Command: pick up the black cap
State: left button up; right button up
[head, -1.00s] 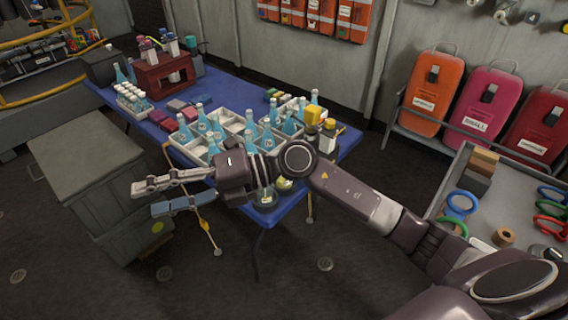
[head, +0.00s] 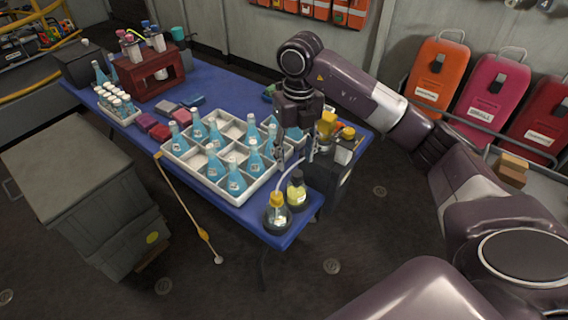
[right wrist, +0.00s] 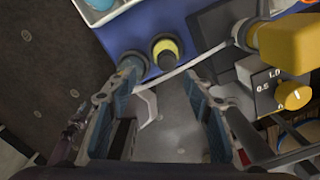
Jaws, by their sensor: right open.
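A small bottle with yellow contents (head: 297,192) stands near the front right corner of the blue table in the head view. Its black cap (head: 297,177) is on top. In the right wrist view a dark round cap with a yellow ring around it (right wrist: 165,48) shows just beyond the fingers, right of another dark round top (right wrist: 132,63). My right gripper (head: 296,154) points down above and slightly behind the bottle. Its fingers are apart and empty, also in the right wrist view (right wrist: 150,92). My left gripper is not in view.
A yellow-capped flask (head: 277,214) with a pale tube stands close to the bottle. A dark pump box (head: 331,178) with yellow parts is to the right. A white divided tray (head: 205,180) of blue bottles is to the left. A grey crate (head: 70,170) stands before the table.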

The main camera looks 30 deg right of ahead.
aim_at(297, 173)
jog(key=shift+w+d, duration=0.2)
jog(key=shift+w, duration=0.1)
jog(key=shift+f, duration=0.3)
jog(key=f, duration=0.1)
jog(key=f+p, duration=0.1)
jog(key=f, duration=0.2)
jog(key=shift+s+d, duration=0.35)
jog(key=shift+w+f+p, duration=0.2)
jog(key=shift+f+p, duration=0.15)
jog(key=shift+f, duration=0.95)
jog(key=shift+c, duration=0.7)
jog(key=c, duration=0.5)
jog(key=shift+c, duration=1.2)
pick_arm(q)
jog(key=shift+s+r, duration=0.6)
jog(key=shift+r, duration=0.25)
